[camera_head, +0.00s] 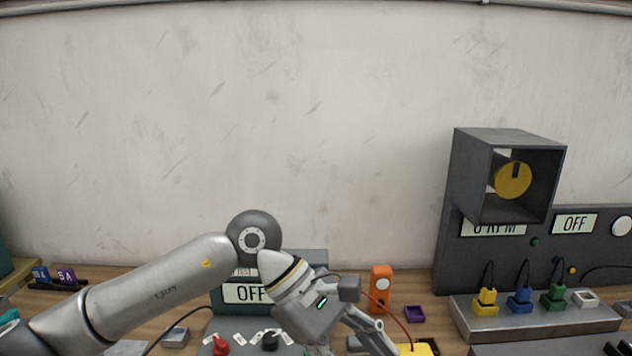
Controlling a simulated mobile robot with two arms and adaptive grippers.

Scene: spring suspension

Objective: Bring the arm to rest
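My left arm (160,285) comes in from the left and bends down at a dark round elbow joint. My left gripper (350,330) points down and to the right at the bottom middle. Its fingers run to the bottom edge, and their tips are not clearly seen, so I cannot tell whether they are open, shut or holding something. A yellow block (418,349) shows just right of the fingers, partly cut off by the frame. My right gripper is not in view.

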